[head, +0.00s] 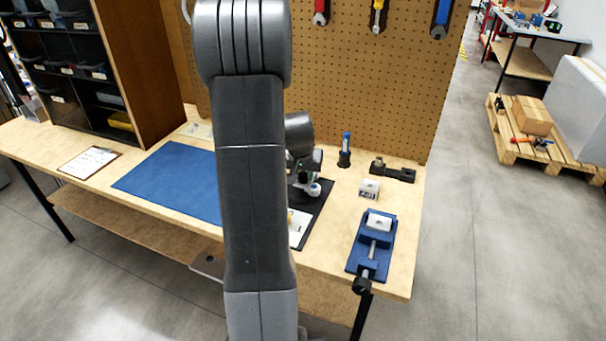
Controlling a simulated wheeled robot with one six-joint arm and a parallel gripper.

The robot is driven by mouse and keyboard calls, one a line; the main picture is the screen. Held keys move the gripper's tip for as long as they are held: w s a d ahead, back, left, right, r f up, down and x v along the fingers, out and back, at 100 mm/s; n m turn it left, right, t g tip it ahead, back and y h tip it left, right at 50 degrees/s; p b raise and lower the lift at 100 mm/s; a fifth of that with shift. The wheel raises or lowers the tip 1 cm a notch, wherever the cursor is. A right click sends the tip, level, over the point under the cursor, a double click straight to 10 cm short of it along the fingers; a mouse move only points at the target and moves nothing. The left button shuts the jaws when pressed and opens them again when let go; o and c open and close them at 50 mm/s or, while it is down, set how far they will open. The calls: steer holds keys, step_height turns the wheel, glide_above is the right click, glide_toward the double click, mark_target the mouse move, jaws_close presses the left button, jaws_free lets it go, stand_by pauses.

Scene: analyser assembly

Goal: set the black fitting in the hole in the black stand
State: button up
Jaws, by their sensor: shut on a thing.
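My gripper (305,186) shows only in part, just right of my large dark arm, low over the black mat. It is shut, but its fingertips and the piece between them are too small and too hidden to make out. I cannot clearly see the black fitting. A low black piece (393,171) with a raised block at its left end lies at the back right of the table and looks like the black stand. Its hole cannot be made out. My gripper is to the left of it, apart from it.
A small black holder with a blue-topped tool (345,150) stands near the pegboard (400,90). A white labelled block (369,189) and a blue vise (355,258) holding a white block are at the right. A blue mat (170,180) lies left of my arm.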

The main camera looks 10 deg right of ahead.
steer(key=o, duration=1.6)
steer(key=shift+o, duration=0.2)
steer(key=shift+r, duration=0.1)
steer(key=shift+r+p, duration=2.35)
steer(key=shift+r, duration=1.1)
steer(key=shift+f, duration=0.15)
step_height(320, 180, down, 7)
steer(key=b, duration=0.4)
steer(key=shift+b, duration=0.35)
